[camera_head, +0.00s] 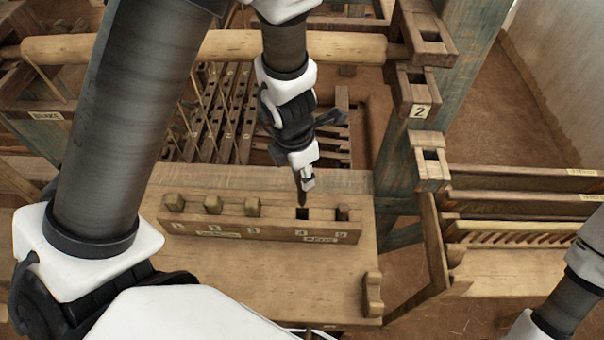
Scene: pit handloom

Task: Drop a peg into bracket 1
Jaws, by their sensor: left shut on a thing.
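My left gripper (304,180) points down over the peg rack (270,229) on the bench. It is shut on a dark wooden peg (302,197), held upright with its lower end close above the empty dark hole at place 4; whether the tip is clear of the hole is hard to tell. Other pegs stand at places 1, 2, 3 and 5. Wooden brackets with square openings are fixed on the blue-green post: one labelled 2 (416,92), an upper one (428,38) and a lower one (432,168). I cannot read which is bracket 1. My right gripper is out of view.
The bench (270,275) has bare wood in front of the rack. A round beam (230,47) crosses behind. Treadles and cords lie in the pit behind the bench. A slatted wooden rack (520,230) stands at the right, with part of my right arm in front.

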